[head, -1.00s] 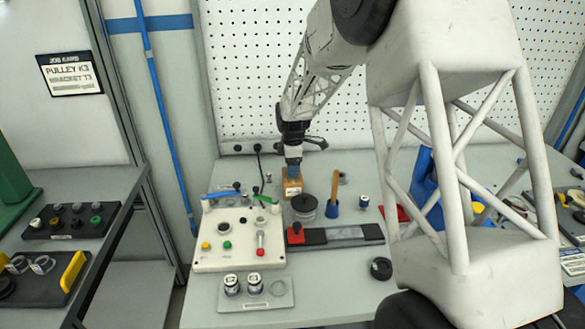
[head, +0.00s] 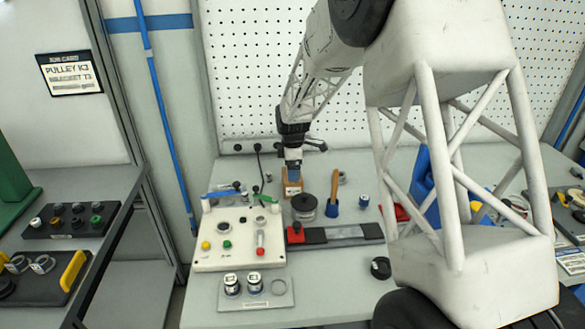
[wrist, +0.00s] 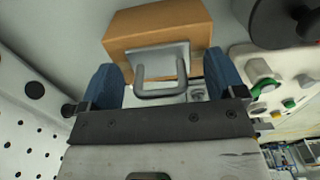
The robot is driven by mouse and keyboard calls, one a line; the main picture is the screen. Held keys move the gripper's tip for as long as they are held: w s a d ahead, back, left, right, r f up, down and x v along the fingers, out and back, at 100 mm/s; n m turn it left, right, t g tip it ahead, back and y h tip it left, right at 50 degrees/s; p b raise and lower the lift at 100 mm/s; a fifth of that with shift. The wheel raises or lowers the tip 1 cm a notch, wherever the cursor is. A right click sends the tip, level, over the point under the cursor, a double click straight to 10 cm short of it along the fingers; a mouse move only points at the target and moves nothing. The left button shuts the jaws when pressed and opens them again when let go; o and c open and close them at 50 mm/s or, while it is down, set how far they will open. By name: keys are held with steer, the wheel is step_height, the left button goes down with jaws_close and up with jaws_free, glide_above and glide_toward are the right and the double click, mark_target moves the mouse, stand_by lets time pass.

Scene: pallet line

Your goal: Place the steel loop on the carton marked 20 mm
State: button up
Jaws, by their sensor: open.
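The brown carton (head: 291,190) stands on the bench below my gripper (head: 293,174). In the wrist view the carton (wrist: 180,25) fills the top middle, just beyond the fingertips; I cannot read any marking on it. The steel loop (wrist: 140,80), a grey U-shaped bar with a flat plate, shows between the two blue fingers of my gripper (wrist: 161,80). The fingers are apart, with visible gaps on both sides of the loop. The plate appears to be against the carton, but I cannot tell for sure whether they touch. The loop is too small to make out in the head view.
A white control panel (head: 238,258) with buttons stands left of the carton. A pegboard (head: 262,70) rises behind.

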step_height(320, 180, up, 12)
steer(key=shift+r, duration=0.15)
stand_by(0.7)
stand_by(0.4)
steer(key=s+d+r+m, duration=0.2)
steer(key=s+r+m, duration=0.1)
steer(key=s, duration=0.5)
steer(key=s+d+r+m+t, duration=0.1)
steer(key=s+d+r+m, duration=0.15)
steer(key=s, duration=0.55)
steer(key=s+d+r+m, duration=0.2)
steer(key=s+r+m, duration=0.15)
steer(key=s, duration=0.45)
steer(key=s+d+f+m, duration=0.1)
steer(key=s+m, duration=0.3)
steer(key=s, duration=0.9)
steer(key=s+d+f+m+t, duration=0.1)
steer(key=s+m, duration=0.4)
steer(key=s, duration=0.8)
steer(key=shift+d+f+t, duration=0.3)
steer(key=shift+d+f, duration=0.35)
steer(key=shift+d, duration=0.25)
